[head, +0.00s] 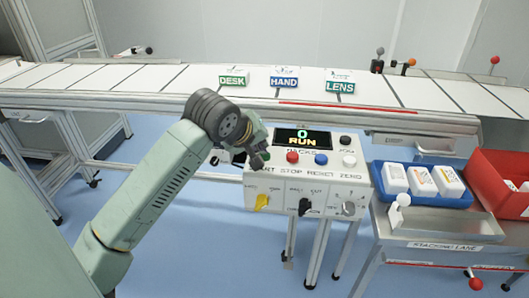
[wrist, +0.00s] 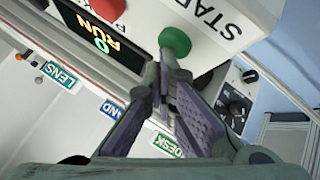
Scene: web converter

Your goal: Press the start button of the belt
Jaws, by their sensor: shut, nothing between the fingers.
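The control box (head: 305,190) stands in front of the belt (head: 150,78). Its top carries a row of buttons, and its display (head: 303,138) reads 0 RUN. The green start button (wrist: 175,41) is clear in the wrist view, beside the START label (wrist: 215,15). In the head view my gripper mostly hides it. My gripper (head: 257,160) is over the left end of the box. In the wrist view its shut, empty fingertips (wrist: 164,78) appear just below the green button. I cannot tell whether they touch it.
A red stop button (head: 292,157), a blue reset button (head: 321,160) and a white zero button (head: 349,161) are to the right. A yellow knob (head: 262,201) is on the box front. A blue tray (head: 424,198) with white bottles and a red bin (head: 505,180) stand farther right.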

